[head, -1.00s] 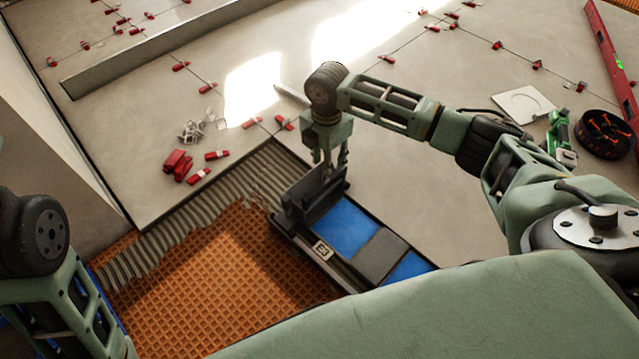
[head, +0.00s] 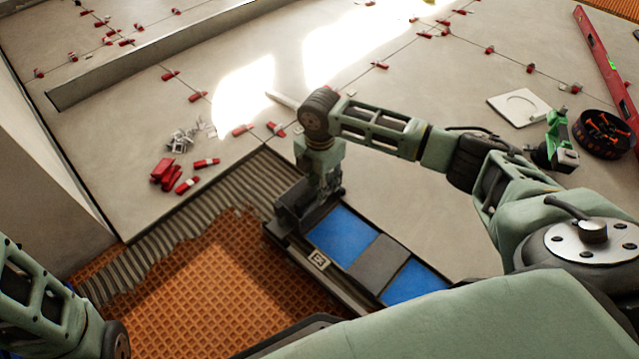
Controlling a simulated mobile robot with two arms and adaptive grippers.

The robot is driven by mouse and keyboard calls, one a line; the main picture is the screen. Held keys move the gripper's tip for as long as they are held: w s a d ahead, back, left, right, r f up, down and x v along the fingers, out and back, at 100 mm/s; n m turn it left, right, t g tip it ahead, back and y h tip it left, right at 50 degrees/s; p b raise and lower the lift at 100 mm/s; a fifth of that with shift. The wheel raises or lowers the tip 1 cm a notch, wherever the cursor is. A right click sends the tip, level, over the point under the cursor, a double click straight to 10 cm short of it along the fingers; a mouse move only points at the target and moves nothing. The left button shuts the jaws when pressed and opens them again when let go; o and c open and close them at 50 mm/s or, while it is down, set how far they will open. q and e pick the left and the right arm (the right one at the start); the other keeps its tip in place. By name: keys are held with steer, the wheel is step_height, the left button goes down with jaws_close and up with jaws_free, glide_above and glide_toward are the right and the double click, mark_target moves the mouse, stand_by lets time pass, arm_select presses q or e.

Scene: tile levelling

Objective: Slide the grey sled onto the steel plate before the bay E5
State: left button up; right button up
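The sled (head: 378,258), a dark grey frame with blue pads and a small square marking on its side, lies diagonally across the orange mat's right edge and the pale tiles. It has a raised dark end at its upper left. My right gripper (head: 325,188) is down at that raised end, pointing downward. Its fingertips are largely hidden against the dark parts, so I cannot tell whether they are closed on it. My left arm is at the lower left, with its gripper out of view. I cannot make out a steel plate or a bay label.
Orange matting (head: 215,285) with grey ridged adhesive (head: 215,200) lies left of the sled. Loose red wedges (head: 165,172) and pale clips (head: 185,138) lie on the tiles. A red level (head: 605,70), black bucket (head: 603,135) and green tool (head: 560,140) are at right.

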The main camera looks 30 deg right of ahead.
steer(key=shift+c, duration=0.5)
jaws_close()
